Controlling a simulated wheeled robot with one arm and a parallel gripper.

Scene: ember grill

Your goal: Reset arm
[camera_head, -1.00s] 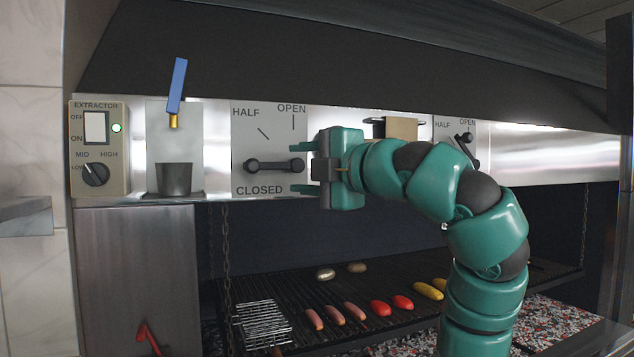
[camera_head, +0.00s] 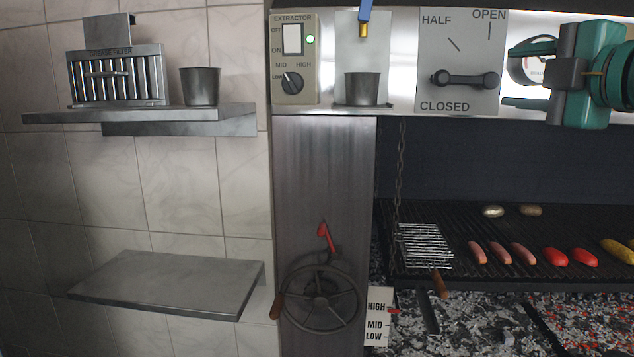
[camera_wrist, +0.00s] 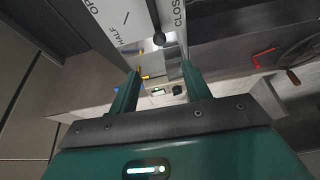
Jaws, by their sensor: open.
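My gripper (camera_head: 532,78) is at the right edge of the head view, in front of the upper panel of the grill. Its two fingers point left and stand apart with nothing between them. In the wrist view the fingers (camera_wrist: 158,88) are also apart and empty. The damper lever (camera_head: 465,79) lies level on its HALF/OPEN/CLOSED plate, just left of my fingertips and apart from them in the head view. Most of my arm is outside the head view.
Left of the lever are a metal cup (camera_head: 369,88) and the extractor control box (camera_head: 293,60). A handwheel (camera_head: 319,297) is below. Wall shelves (camera_head: 150,117) stand left, with a grease filter (camera_head: 117,75) and another cup (camera_head: 200,86). Sausages (camera_head: 497,253) and other food lie on the grill.

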